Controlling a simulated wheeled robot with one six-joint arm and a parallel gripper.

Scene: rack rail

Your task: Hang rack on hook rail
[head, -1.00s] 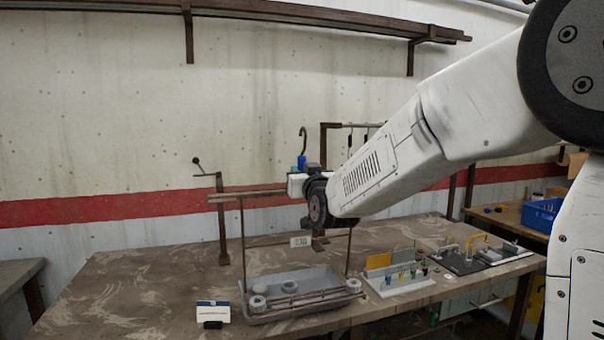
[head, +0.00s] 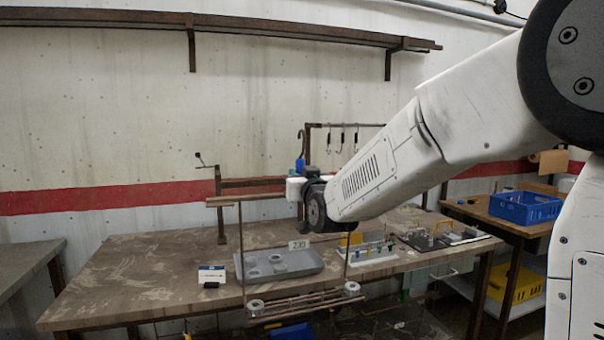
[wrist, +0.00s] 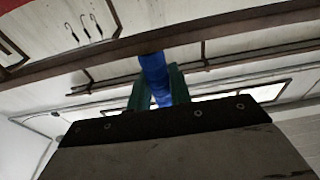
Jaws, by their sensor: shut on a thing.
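The rack is a brown hanging frame with a top bar (head: 232,202), two thin uprights, a lower shelf of rods with pale round pieces, and a tag reading 230. A blue grip (head: 300,165) and a dark hook (head: 301,140) rise above its top bar. My gripper (wrist: 155,88) has its green fingers closed on the blue grip (wrist: 154,70); in the head view my arm partly hides it. The rack hangs upright, its lower shelf in front of the table's front edge. The hook rail (head: 365,125) with several hanging hooks appears just right of the rack's hook, apart from it.
A blue crate (head: 525,207) sits on a side bench. A long shelf (head: 110,17) crosses the wall above.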

